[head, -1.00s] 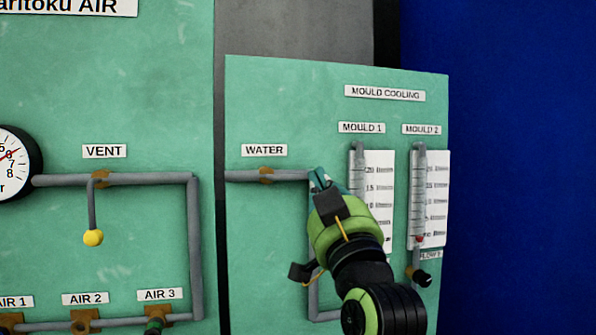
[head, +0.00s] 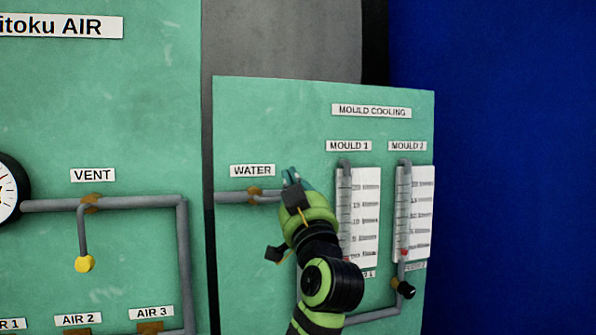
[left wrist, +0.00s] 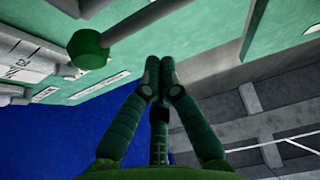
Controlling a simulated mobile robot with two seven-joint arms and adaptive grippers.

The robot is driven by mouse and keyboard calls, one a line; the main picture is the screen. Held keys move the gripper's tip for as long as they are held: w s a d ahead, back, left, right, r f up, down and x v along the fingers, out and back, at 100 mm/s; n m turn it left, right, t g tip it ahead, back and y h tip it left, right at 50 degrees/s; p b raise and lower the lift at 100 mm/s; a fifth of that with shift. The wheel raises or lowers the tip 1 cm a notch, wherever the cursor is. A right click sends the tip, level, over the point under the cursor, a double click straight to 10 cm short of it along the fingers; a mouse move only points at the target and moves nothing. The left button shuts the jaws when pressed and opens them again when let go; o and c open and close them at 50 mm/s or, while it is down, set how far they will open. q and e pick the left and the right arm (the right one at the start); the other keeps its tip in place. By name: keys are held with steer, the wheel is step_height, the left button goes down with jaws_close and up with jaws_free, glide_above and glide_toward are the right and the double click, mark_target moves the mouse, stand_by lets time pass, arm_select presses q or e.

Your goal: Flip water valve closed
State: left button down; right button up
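The water valve's brass body (head: 254,194) sits on the grey pipe under the WATER label (head: 252,171). Its handle cannot be made out in the head view. A green ball on a grey rod (left wrist: 88,49) shows at the upper left of the left wrist view; it looks like the valve's handle. My left gripper (head: 292,178) is just right of the brass body, in front of the pipe. In the left wrist view its fingertips (left wrist: 159,68) are together with nothing between them. The ball is to their left, apart in the picture. My right gripper is not in view.
The vent valve's yellow knob (head: 85,264) hangs on the left panel. The flow gauges for mould 1 (head: 358,215) and mould 2 (head: 414,212) are right of my left gripper. A black knob (head: 405,289) is at lower right. A blue wall (head: 510,160) fills the right.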

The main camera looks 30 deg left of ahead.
arm_select(q)
step_height(320, 180, down, 2)
steer(key=shift+w+a+f, duration=0.1)
steer(key=shift+f, duration=0.15)
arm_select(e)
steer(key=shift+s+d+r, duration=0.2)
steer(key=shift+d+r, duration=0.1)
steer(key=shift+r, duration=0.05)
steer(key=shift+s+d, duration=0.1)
arm_select(q)
steer(key=shift+w+f, duration=0.15)
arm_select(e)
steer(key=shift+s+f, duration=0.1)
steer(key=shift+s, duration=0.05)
arm_select(q)
steer(key=shift+f, duration=0.1)
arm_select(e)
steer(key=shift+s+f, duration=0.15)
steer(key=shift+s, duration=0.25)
